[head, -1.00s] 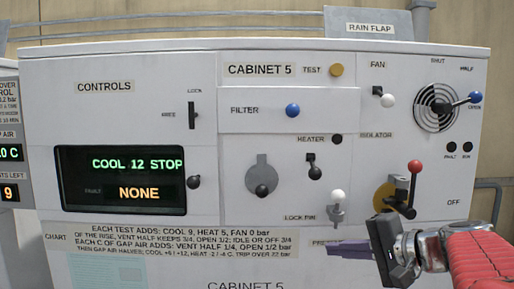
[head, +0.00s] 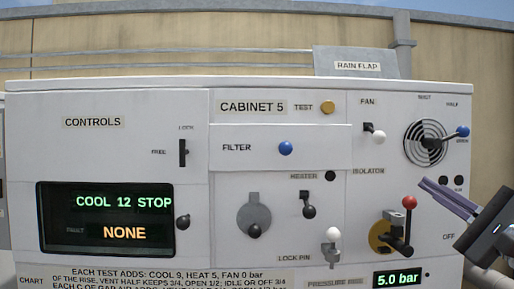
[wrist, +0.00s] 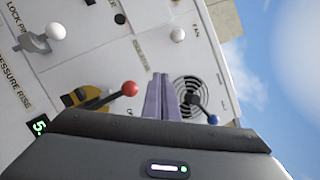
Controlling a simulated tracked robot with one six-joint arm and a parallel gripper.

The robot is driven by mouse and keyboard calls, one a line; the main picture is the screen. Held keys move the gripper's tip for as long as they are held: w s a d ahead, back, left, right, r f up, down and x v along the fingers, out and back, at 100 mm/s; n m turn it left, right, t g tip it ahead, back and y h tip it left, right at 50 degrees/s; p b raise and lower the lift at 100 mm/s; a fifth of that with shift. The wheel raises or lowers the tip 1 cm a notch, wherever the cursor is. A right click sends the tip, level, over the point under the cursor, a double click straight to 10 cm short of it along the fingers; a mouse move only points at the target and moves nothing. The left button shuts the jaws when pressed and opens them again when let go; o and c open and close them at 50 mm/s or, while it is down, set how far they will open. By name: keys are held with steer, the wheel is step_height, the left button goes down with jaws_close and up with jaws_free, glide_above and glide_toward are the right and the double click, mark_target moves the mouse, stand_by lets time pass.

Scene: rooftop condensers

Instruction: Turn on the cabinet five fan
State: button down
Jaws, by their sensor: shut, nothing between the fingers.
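Cabinet 5 (head: 90,150) is a white panel facing me. Its fan switch (head: 378,136), a white knob on a short black lever, sits under the FAN label at the upper right. Its white knob also shows in the wrist view (wrist: 177,35), beyond my fingertips. My gripper (head: 424,184) has purple fingers, shut and empty, right of the red isolator knob and below the round vent. In the wrist view the fingers (wrist: 160,76) point up the panel between the red knob and the vent. I see no contact with the fan switch.
The red-knobbed isolator (head: 409,203) stands out left of my fingers. The vent's blue lever (head: 462,132) is above them. The screen (head: 107,216) reads COOL 12 STOP and NONE; the pressure display (head: 399,279) reads 5.0 bar.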

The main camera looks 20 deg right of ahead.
mark_target(374, 134)
steer(key=shift+s+d+r+m+t+h, duration=0.3)
steer(key=shift+s+d+r+m+h, duration=0.15)
steer(key=shift+s+r, duration=0.2)
steer(key=shift+w, duration=0.2)
steer(key=x, duration=0.9)
steer(key=shift+w+r, duration=0.1)
steer(key=shift+w, duration=0.1)
steer(key=shift+w+a+r, duration=0.15)
steer(key=shift+a+r, duration=0.4)
steer(key=shift+a, duration=0.25)
steer(key=shift+w+a+r, duration=0.15)
steer(key=shift+a+r, duration=0.45)
steer(key=shift+a, duration=0.2)
steer(key=shift+s+d+r, duration=0.15)
steer(key=shift+a+r, duration=0.1)
steer(key=shift+a, duration=0.1)
